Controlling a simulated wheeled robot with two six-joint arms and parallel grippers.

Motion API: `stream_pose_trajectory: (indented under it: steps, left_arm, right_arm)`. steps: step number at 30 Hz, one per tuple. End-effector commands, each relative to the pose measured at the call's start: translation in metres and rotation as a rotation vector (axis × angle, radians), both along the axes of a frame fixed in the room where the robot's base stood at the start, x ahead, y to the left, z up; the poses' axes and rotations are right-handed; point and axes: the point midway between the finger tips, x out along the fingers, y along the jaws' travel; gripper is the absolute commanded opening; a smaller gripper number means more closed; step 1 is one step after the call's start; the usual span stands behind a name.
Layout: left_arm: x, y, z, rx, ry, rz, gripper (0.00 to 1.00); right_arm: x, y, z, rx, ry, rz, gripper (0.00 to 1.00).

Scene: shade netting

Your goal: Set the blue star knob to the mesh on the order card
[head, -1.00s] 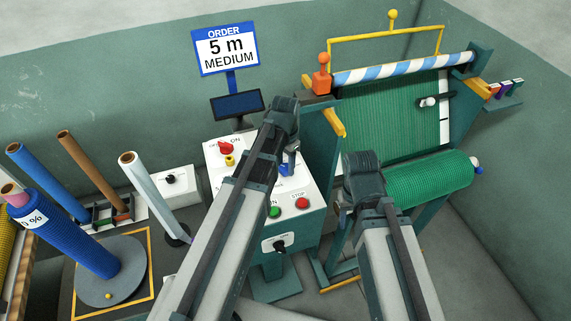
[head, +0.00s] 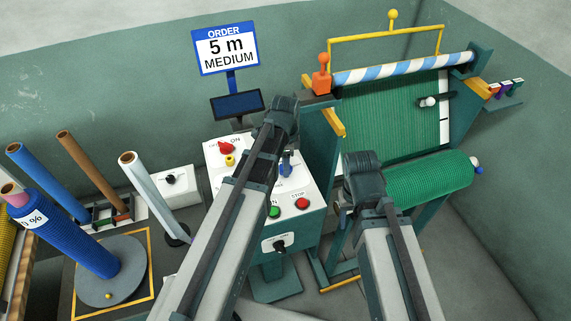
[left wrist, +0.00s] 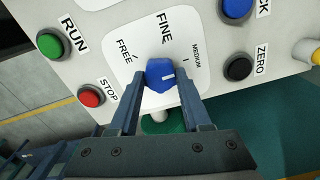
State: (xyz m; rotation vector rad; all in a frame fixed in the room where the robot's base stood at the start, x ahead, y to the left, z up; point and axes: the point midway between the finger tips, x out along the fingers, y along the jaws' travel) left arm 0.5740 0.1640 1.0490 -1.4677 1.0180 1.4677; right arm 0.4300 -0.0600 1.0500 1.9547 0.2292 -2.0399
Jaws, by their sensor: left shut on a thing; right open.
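The order card (head: 226,50) reads "5 m MEDIUM". The blue star knob (left wrist: 160,74) is on the white panel (left wrist: 98,20), with FREE, FINE and MEDIUM (left wrist: 197,57) printed around it. Its white pointer line faces right, toward the MEDIUM side and slightly below that tick; I cannot tell whether it lines up exactly. My left gripper (left wrist: 161,84) is shut on the knob, one finger on each side. In the head view my left gripper (head: 287,166) is at the panel and its arm hides most of the knob's labels. My right gripper (head: 346,210) is open and empty, right of the panel.
The panel also bears a green RUN button (left wrist: 50,44), a red STOP button (left wrist: 89,97), a black ZERO button (left wrist: 238,67) and another blue button (left wrist: 235,8). Net rolls and tubes stand at the left.

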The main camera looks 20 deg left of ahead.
Motion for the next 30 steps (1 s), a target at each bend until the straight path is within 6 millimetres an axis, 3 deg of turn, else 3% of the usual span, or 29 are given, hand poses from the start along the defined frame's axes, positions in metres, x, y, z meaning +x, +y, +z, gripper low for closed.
stream_pose_trajectory:
  steps: [17,18,22,30]
  left_arm:
    - [-0.0002,0.0,-0.0001,0.0,0.001,-0.026,0.0]
    - [-0.0002,0.0,-0.0001,0.0,0.001,-0.026,0.54]
    - [-0.0002,0.0,-0.0001,0.0,0.0,-0.026,0.77]
    - [-0.0001,0.0,0.0001,0.0,0.0,-0.026,0.78]
  right_arm:
    - [0.0,0.0,-0.0001,0.0,0.0,0.0,0.5]
    - [0.0,0.0,-0.0001,0.0,0.0,0.0,0.5]
    - [0.0,0.0,-0.0001,0.0,0.0,0.0,0.5]
    - [0.0,0.0,0.0001,0.0,0.0,0.0,0.5]
